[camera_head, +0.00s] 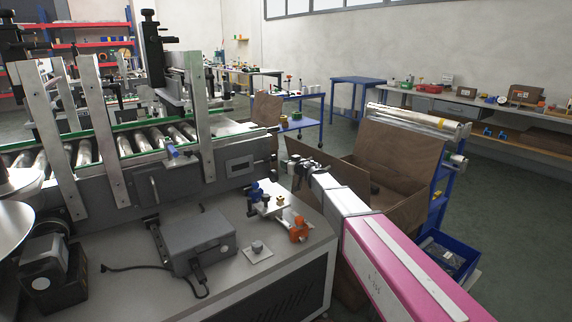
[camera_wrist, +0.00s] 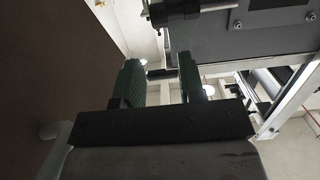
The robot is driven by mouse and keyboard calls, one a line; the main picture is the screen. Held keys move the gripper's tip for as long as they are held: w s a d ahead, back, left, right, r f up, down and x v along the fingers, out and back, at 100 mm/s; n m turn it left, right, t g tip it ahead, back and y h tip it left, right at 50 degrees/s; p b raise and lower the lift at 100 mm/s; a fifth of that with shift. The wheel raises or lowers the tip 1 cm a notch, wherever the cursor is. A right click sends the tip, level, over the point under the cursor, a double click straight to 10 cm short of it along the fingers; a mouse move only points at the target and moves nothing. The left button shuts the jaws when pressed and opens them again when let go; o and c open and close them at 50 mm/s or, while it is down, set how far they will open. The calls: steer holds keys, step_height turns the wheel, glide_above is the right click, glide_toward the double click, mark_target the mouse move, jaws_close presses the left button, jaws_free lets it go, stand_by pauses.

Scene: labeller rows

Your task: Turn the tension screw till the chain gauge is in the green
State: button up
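My gripper (camera_head: 291,166) is beside the right end of the labeller's conveyor (camera_head: 110,145) in the head view. In the wrist view, its two dark green finger pads (camera_wrist: 160,70) stand apart with nothing held between them. A metal rod or screw (camera_wrist: 190,11) sticks out from a dark machine plate (camera_wrist: 250,22) above the fingertips, apart from them. It may be the tension screw; I cannot be sure. A small framed window (camera_head: 241,166) on the machine's side may be the chain gauge, but no needle or green zone is readable.
Orange (camera_head: 298,230) and blue (camera_head: 254,194) fittings and a grey box (camera_head: 196,240) sit on the machine's table below the conveyor. A blue bin (camera_head: 448,257) is on the right.

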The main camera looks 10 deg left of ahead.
mark_target(275, 159)
steer(key=shift+t+y, duration=0.4)
steer(key=shift+t, duration=0.2)
steer(key=x, duration=0.3)
steer(key=f+x, duration=0.1)
steer(key=x, duration=0.6)
steer(key=shift+w+a+f, duration=0.25)
steer(key=shift+f, duration=0.05)
steer(key=c, duration=0.6)
